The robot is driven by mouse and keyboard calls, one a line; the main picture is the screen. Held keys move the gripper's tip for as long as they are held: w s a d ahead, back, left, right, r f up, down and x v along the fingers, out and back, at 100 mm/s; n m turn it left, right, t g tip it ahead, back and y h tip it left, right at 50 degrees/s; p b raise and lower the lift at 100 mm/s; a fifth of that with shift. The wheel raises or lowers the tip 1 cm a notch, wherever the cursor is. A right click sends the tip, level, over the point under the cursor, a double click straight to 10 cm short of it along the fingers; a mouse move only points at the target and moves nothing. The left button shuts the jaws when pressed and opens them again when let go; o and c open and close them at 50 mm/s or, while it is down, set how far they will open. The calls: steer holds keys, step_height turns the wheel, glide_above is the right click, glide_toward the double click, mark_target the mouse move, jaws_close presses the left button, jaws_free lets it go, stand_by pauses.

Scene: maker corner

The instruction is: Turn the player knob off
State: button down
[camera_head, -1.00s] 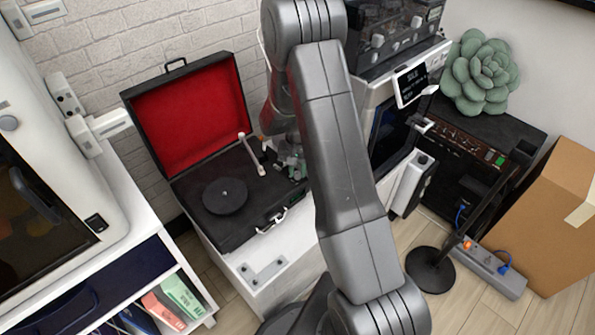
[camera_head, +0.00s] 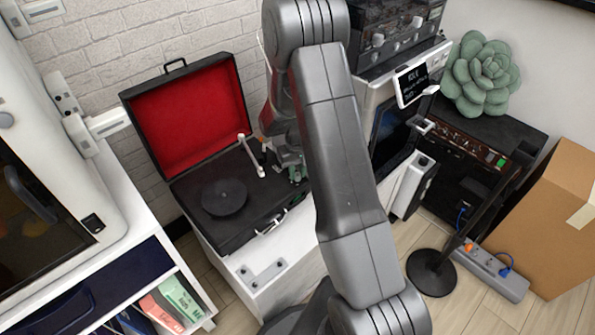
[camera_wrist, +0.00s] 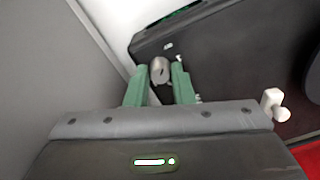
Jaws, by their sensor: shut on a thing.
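The player is an open suitcase turntable (camera_head: 240,232) with a black deck, a dark record (camera_head: 223,198) and a raised red-lined lid (camera_head: 190,115). Its white tonearm (camera_head: 250,155) stands to the right of the record. In the wrist view, a silver knob (camera_wrist: 160,71) with a dark slot on its face lies between the green fingers of my gripper (camera_wrist: 159,76). The gripper is shut on the knob, at the edge of the dark deck (camera_wrist: 225,55). In the head view, my gripper (camera_head: 291,167) is at the deck's right side, and my arm hides the knob.
The player stands on a white cabinet (camera_head: 305,230). To the right are a machine with a small display (camera_head: 411,85), a black amplifier (camera_head: 465,150), a round-based stand (camera_head: 432,272) and a cardboard box (camera_head: 545,225). A white shelf unit (camera_head: 150,215) is at left.

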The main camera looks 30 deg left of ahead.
mark_target(297, 174)
steer(key=c, duration=1.3)
jaws_free()
steer(key=shift+o, duration=0.2)
step_height(297, 174, up, 14)
steer(key=p, duration=0.2)
steer(key=shift+f, duration=0.1)
step_height(297, 174, down, 14)
steer(key=shift+r+b, duration=0.1)
steer(key=shift+b, duration=0.9)
